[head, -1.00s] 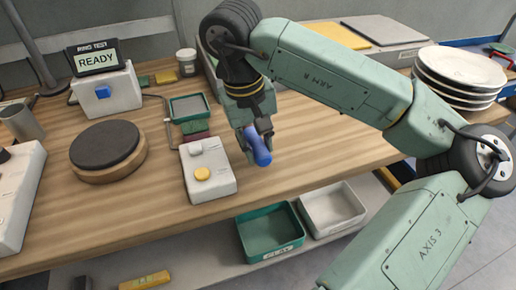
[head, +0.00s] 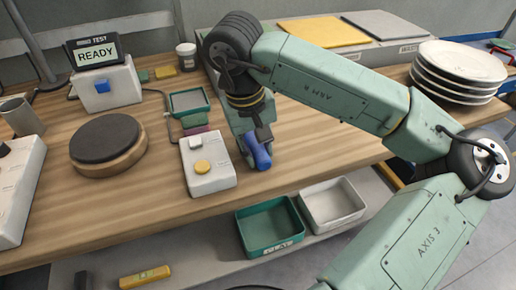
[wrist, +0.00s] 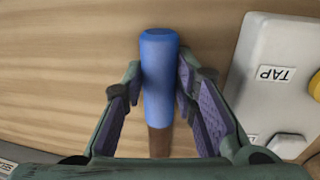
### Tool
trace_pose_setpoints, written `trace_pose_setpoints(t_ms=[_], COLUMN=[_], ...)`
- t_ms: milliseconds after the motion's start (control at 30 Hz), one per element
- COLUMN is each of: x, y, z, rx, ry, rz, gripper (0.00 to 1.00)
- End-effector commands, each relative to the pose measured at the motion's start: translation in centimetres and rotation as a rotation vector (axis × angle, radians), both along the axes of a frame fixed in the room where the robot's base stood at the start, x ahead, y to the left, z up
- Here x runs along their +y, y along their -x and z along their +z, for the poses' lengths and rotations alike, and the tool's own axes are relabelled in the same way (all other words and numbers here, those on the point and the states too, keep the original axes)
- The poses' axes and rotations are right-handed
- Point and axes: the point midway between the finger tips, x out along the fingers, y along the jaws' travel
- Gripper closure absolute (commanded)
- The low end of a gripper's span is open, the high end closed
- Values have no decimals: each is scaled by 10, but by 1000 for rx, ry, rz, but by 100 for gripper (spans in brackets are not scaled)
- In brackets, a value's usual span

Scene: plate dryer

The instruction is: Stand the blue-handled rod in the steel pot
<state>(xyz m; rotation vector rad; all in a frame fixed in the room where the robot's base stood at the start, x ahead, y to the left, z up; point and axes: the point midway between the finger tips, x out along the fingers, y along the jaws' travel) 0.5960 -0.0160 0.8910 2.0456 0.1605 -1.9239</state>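The blue-handled rod (wrist: 160,75) is between the two fingers of my gripper (wrist: 160,78) in the wrist view. The fingertips are close against both sides of the blue handle. A brown part continues from the handle toward the palm, and the rest is hidden. In the head view the handle (head: 262,158) shows below my gripper (head: 257,140), low over the table, right of the white control box. I cannot tell whether the rod touches the table. The steel pot (head: 22,117) is a grey metal cup at the far left, partly cut off by the frame edge.
The white control box (head: 208,168) with a yellow button is close to my gripper's left. A dark round pad (head: 105,140) and the READY tester (head: 105,88) stand between it and the pot. A green tray (head: 190,101) is behind. Plates (head: 458,65) are stacked at right.

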Motion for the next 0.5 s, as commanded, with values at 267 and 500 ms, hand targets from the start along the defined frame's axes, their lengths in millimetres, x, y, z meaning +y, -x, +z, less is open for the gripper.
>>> trace_pose_setpoints(t_ms=[267, 500], x=[-2, -2], y=[3, 3], z=[-9, -7], rx=[18, 16], ry=[8, 7], rz=[2, 1], gripper=[55, 55])
